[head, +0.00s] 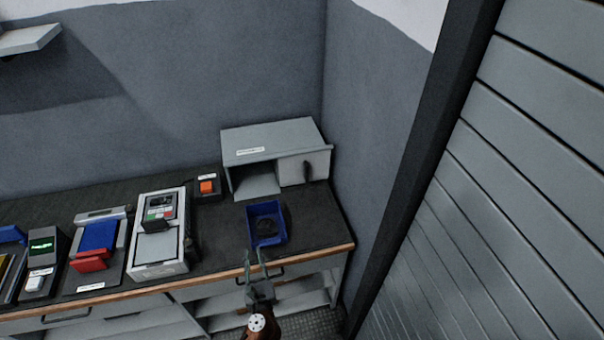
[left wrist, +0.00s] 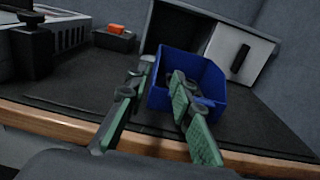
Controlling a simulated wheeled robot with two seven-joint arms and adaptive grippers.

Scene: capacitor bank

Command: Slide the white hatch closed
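The white hatch (head: 303,168) is a pale panel with a dark upright handle (head: 307,170) on the front of a grey box (head: 268,137) in the back right corner of the bench. The panel covers the right part of the front, and the left part is an open gap (head: 254,180). The hatch also shows at upper right in the left wrist view (left wrist: 226,52). My left gripper (head: 256,254) is open at the bench's front edge, in front of the blue bin and apart from the hatch. Its green-padded fingers (left wrist: 160,80) are spread in the left wrist view. My right gripper is not in view.
A blue bin (head: 281,228) with something dark inside stands between my left gripper and the box. An orange button unit (head: 207,187) and a grey device with a keypad (head: 160,255) stand to the left. A wall is close on the right.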

